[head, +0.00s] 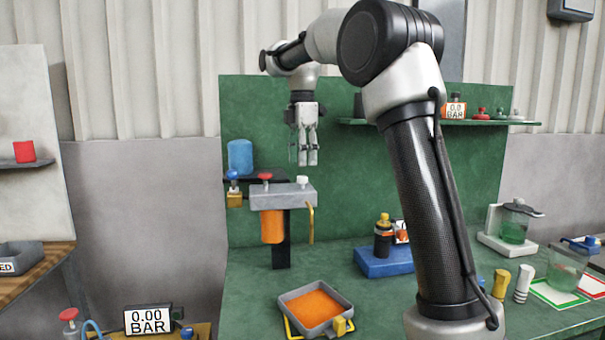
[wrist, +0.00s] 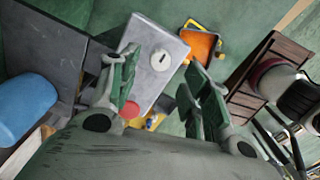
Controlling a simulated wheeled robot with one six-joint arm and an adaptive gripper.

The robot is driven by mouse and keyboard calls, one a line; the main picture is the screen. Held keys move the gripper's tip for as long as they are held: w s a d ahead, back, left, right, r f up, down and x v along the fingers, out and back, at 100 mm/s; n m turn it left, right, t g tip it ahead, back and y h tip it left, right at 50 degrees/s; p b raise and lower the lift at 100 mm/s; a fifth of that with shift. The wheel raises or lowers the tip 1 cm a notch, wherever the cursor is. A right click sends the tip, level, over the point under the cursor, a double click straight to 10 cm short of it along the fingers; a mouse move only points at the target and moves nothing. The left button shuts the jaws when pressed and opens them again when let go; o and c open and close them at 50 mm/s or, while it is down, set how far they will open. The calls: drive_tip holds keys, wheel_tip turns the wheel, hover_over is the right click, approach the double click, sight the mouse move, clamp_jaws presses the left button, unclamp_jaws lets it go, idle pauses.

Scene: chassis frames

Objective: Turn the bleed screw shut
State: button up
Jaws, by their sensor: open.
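The bleed screw seems to be the small white knob (head: 303,180) on top of the grey filter head (head: 283,197), at its right end. In the wrist view the screw (wrist: 160,61) is a pale disc with a dark slot, on the grey block (wrist: 150,43). My gripper (head: 307,160) points down above that end of the block, open and empty. In the wrist view my gripper (wrist: 163,68) has its fingers apart, with the screw showing between them. The fingertips look above the screw, apart from it. An orange bowl (head: 272,226) hangs below the block.
A red knob (head: 265,177) and a blue-topped valve (head: 232,176) stand left of the screw. A blue cylinder (head: 240,156) stands behind. An orange-filled tray (head: 314,306) lies below on the green bench. A brass tube (head: 310,222) hangs at the block's right end.

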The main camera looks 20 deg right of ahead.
sight(302, 182)
wheel_tip(302, 182, down, 5)
drive_tip(key=c, duration=1)
